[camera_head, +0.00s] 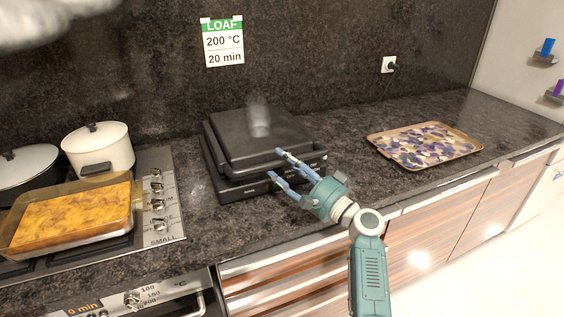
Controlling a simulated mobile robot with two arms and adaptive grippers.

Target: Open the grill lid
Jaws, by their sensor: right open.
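The black grill (240,186) sits on the dark counter in the head view, with its flat lid (232,143) down over the base. A pale blurred spot shows over the lid's middle. My right gripper (279,166) is open at the grill's front right side, its two blue fingers apart. One finger is near the front edge of the lid and the other is lower, in front of the base. I cannot tell whether they touch the grill. Nothing shows between the fingers. My left gripper does not show.
A baking tray (464,151) with a purple pattern lies on the right counter. A stove at left carries a glass dish (20,255) of yellow food and white pots (106,152). A wall socket (388,64) and LOAF sign (223,42) are behind. Counter between grill and tray is clear.

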